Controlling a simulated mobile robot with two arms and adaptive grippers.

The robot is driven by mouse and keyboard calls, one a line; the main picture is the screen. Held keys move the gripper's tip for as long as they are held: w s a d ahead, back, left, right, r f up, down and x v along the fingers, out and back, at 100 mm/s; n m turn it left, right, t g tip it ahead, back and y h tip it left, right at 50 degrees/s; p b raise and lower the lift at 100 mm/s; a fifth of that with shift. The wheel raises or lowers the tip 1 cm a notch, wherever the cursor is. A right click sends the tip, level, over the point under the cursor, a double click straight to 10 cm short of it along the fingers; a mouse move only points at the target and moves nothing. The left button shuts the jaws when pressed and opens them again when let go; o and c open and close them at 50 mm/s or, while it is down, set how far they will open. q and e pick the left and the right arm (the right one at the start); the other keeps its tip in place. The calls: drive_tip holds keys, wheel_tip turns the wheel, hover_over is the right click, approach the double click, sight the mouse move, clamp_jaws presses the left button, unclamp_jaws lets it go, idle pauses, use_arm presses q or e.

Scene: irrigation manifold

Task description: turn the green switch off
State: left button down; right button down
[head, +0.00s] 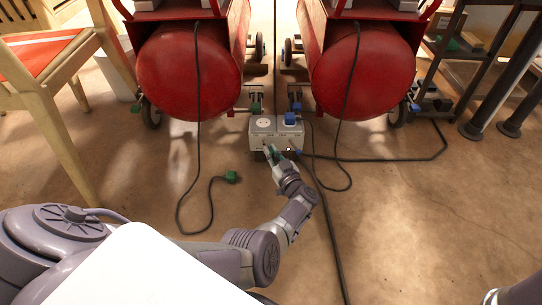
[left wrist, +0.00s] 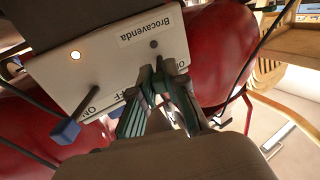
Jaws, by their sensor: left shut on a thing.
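The pale switch box (head: 262,126) stands on the floor between two red tanks, and it fills the upper left of the left wrist view (left wrist: 110,60). My left gripper (head: 269,153) is at its front face. In the left wrist view, its teal fingers (left wrist: 158,85) are closed together against the face, shut on what seems to be the green switch, whose lever they hide. The blue-tipped switch (left wrist: 66,130) sticks out beside it, apart from the fingers. One small lamp (left wrist: 75,56) glows on the blue switch's side; the round spot (left wrist: 155,44) above my fingers is dark.
A blue plug (head: 290,119) sits in the box's right socket; the left socket (head: 263,123) is empty. A green plug (head: 231,177) lies on the floor with its cable. Red tanks (head: 190,70) (head: 362,70) flank the box. Black cables cross the floor to the right.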

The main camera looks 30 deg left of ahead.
use_arm(q)
drive_tip(key=shift+d, duration=0.1)
idle(0.4)
drive_tip(key=c, duration=1.2)
unclamp_jaws()
drive_tip(key=shift+w, duration=0.1)
drive_tip(key=shift+o, duration=0.2)
